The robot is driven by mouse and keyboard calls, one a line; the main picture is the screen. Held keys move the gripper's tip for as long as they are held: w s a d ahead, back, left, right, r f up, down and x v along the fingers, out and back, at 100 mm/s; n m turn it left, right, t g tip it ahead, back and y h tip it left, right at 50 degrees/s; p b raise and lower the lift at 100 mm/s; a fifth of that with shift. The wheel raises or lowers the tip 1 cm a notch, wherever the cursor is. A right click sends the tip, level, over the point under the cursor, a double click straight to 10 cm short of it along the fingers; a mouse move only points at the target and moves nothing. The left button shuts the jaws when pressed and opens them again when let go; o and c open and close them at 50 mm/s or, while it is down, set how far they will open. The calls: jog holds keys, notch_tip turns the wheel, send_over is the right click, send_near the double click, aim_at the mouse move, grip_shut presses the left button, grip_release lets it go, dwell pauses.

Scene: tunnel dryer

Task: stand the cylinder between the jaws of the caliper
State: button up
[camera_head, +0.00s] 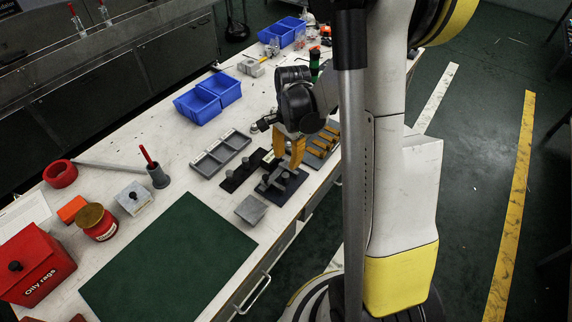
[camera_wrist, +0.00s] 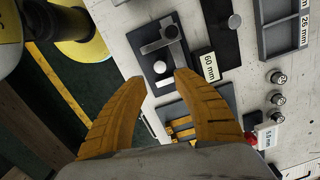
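The caliper (camera_wrist: 160,46), a grey bar-like piece, is on a dark plate (camera_wrist: 147,69) in the wrist view; the plate also shows in the head view (camera_head: 281,189). Several small metal cylinders (camera_wrist: 277,98) stand in a row on the bench to the right. My gripper (camera_head: 293,163) has its yellow fingers (camera_wrist: 161,77) apart and looks empty, above the bench near the caliper plate.
A second dark plate (camera_head: 237,178) with posts lies left of the caliper plate. A grey compartment tray (camera_head: 220,153), a grey square block (camera_head: 251,209) and blue bins (camera_head: 208,98) stand around. A green mat (camera_head: 168,262) lies clear at the front.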

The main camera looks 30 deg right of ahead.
aim_at(287, 173)
jog(key=s+a+r+n+t+h+p, duration=0.1)
jog(key=s+a+r+n, duration=0.15)
jog(key=r, duration=0.45)
jog(key=s+a+r+n+t, duration=0.1)
jog(key=a+r+n+t, duration=0.1)
jog(key=a+r+n, duration=0.35)
jog(key=s+a+r+n+t, duration=0.4)
jog(key=s+a+r+n, duration=0.2)
jog(key=s+r+n, duration=0.1)
jog(key=shift+s+r+n, duration=0.2)
jog(key=shift+r+n, duration=0.25)
jog(key=shift+n, duration=0.15)
